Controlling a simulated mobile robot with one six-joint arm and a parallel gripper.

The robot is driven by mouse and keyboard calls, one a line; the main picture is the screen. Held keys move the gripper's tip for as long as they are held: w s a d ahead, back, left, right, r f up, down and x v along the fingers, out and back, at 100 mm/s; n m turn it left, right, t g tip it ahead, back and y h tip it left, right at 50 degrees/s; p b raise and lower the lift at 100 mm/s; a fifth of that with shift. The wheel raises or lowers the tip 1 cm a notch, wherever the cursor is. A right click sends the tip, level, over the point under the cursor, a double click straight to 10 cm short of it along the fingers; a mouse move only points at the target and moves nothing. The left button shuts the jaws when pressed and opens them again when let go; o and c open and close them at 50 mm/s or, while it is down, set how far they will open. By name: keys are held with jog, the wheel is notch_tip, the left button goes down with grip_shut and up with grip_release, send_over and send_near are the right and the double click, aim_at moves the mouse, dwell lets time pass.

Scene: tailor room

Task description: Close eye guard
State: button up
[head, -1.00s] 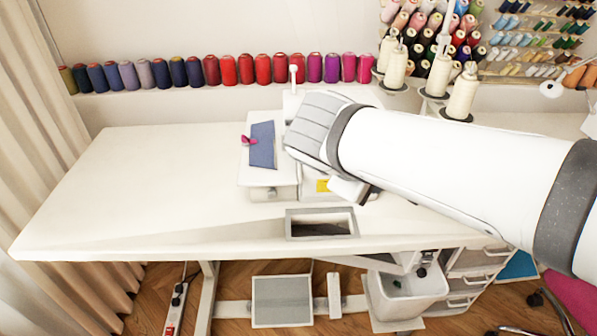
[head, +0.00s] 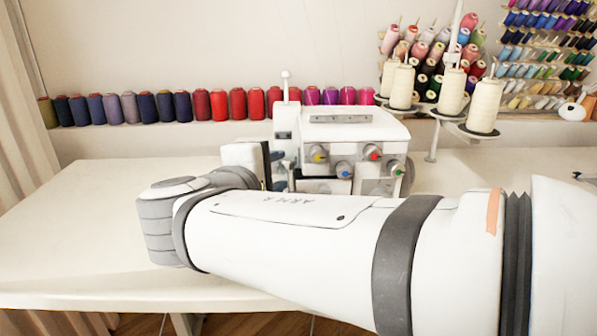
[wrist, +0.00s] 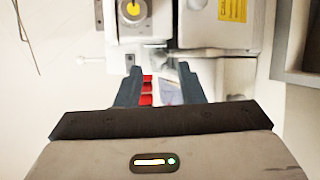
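The white sewing machine (head: 345,130) with coloured dials stands on the table behind my arm. In the wrist view its front (wrist: 212,35) fills the top, with a yellow dial and a yellow label. My gripper (wrist: 160,75) is open, its two dark fingers apart and pointing at the machine's needle area. In the head view my gripper (head: 268,165) is at the machine's left side, partly hidden by my arm. I cannot clearly make out the eye guard; a thin grey part (wrist: 190,52) lies near the fingertips.
The white table (head: 70,225) is clear on the left. A row of thread spools (head: 220,104) stands along the back. Cream cones (head: 484,106) stand on holders at the right. A grey-rimmed recess (wrist: 284,70) is at the right of the wrist view.

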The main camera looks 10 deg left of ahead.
aim_at(288, 168)
jog(key=shift+b+x, duration=0.45)
jog(key=shift+x, duration=1.7)
jog(key=shift+f, duration=0.1)
jog(key=c, duration=0.5)
jog(key=shift+f, duration=0.15)
grip_shut()
